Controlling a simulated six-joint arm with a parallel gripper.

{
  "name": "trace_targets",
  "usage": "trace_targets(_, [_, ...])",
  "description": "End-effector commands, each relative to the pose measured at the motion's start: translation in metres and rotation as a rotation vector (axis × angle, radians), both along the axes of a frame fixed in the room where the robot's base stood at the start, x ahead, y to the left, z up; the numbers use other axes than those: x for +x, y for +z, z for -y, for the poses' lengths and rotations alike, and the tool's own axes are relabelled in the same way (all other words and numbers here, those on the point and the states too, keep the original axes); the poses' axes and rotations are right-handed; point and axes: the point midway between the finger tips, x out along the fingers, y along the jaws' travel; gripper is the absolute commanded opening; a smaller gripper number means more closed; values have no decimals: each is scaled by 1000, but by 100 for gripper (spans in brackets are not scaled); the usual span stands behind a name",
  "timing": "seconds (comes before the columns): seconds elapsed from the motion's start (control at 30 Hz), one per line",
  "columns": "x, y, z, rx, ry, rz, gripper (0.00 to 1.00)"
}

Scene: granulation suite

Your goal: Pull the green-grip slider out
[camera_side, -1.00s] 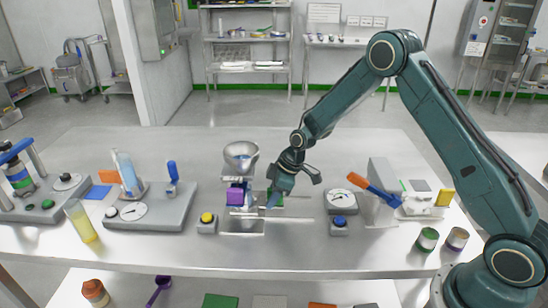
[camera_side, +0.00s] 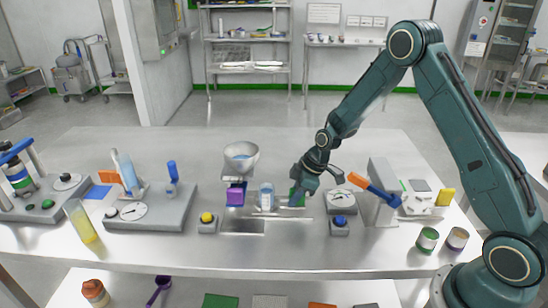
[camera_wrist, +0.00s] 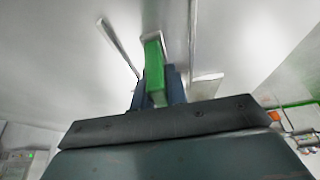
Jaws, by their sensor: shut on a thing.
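The green grip (camera_wrist: 155,72) of the slider is between my two dark fingers in the wrist view. My gripper (camera_wrist: 157,88) is shut on it. In the side view my gripper (camera_side: 297,200) points down at the right part of the slide rails, with the green grip (camera_side: 299,194) partly hidden by the fingers. The slider's flat body cannot be clearly told from the rails (camera_side: 290,212). A funnel (camera_side: 240,157) with a purple block (camera_side: 235,194) below it stands left of my gripper.
A clear bluish vessel (camera_side: 266,197) stands between the purple block and my gripper. A yellow button (camera_side: 207,218) is left of the rails. A blue button (camera_side: 339,222) and a dial (camera_side: 341,201) are close on the right. An orange-handled lever (camera_side: 367,187) stands beyond them.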

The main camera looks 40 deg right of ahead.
Motion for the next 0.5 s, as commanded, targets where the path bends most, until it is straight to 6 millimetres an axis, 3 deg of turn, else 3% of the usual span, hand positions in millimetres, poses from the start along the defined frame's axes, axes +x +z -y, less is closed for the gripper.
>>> trace_targets(0.2, [-30,0,32,-2,-7,0,0])
trace_targets(0.5, [-44,0,45,-5,-2,-1,0])
